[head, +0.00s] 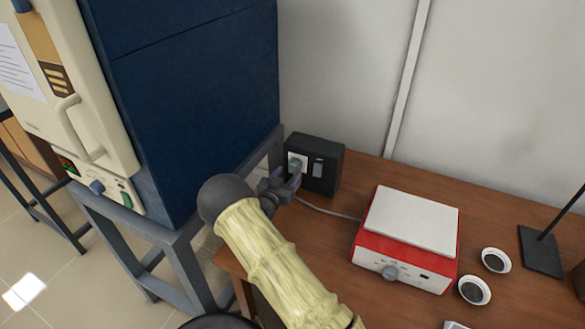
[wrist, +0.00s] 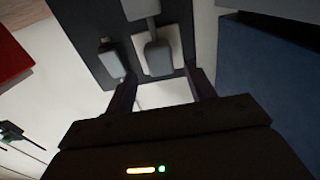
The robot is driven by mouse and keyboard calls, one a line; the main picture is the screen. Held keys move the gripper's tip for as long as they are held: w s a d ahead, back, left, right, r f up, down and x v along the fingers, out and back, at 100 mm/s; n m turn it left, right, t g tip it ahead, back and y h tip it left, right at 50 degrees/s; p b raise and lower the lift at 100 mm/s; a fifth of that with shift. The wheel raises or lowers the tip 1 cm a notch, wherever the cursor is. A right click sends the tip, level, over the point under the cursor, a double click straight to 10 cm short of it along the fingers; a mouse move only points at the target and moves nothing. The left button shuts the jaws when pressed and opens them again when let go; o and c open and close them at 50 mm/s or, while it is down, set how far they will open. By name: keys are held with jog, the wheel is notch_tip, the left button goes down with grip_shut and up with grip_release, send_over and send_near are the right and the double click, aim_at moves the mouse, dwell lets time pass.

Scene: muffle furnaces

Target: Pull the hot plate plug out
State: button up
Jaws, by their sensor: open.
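The hot plate (head: 408,228) is red with a white top and stands on the brown bench. Its grey cable (head: 328,211) runs left toward a black socket box (head: 328,151) by the wall. The grey plug (head: 295,165) sits in the white socket on that box. In the wrist view the plug (wrist: 158,58) shows against the white socket plate, in line with the gap between my fingers. My gripper (head: 284,185) is open and empty, just in front of the plug. In the wrist view my gripper's fingers (wrist: 161,76) are apart, one to each side below the plug; contact cannot be told.
A blue furnace cabinet (head: 195,90) on a grey stand (head: 180,235) is close on the left of the socket box. A switch (head: 318,167) is beside the socket. Two small dishes (head: 495,261) and a black stand base (head: 541,252) are right of the hot plate.

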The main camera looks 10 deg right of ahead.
aim_at(293, 169)
jog(key=shift+x, duration=2)
